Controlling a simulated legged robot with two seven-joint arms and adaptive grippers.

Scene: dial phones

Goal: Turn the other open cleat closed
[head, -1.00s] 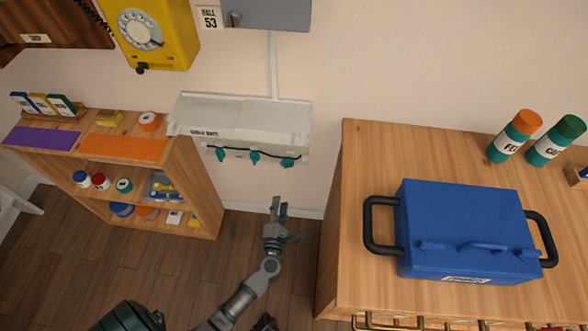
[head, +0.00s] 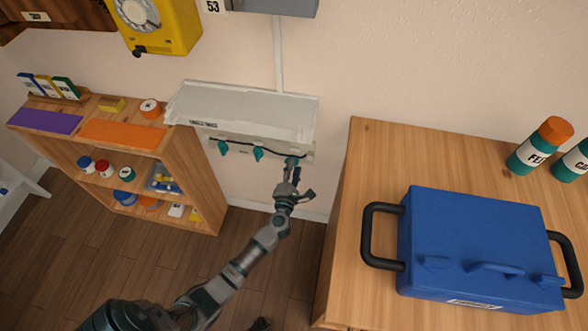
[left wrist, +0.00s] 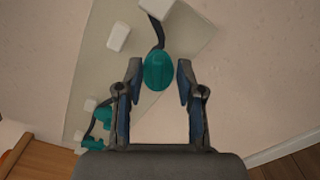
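Three teal cleats hang in a row along the lower edge of the grey-white wall box (head: 245,110): a left one (head: 222,149), a middle one (head: 258,154) and a right one (head: 291,161). A dark cable runs along them. My left gripper (head: 300,180) is just below the right cleat and partly overlaps it. In the left wrist view, the left gripper (left wrist: 159,82) is open, with a teal cleat (left wrist: 159,71) between its fingertips and small gaps on both sides. That cleat shows end-on as an oval with a ridge. My right gripper is not in view.
A wooden shelf (head: 180,180) with jars and boxes stands to the left of the wall box. A wooden cabinet (head: 345,230) with a blue case (head: 480,240) stands close on the right. A yellow dial phone (head: 165,25) hangs above. Free floor lies between shelf and cabinet.

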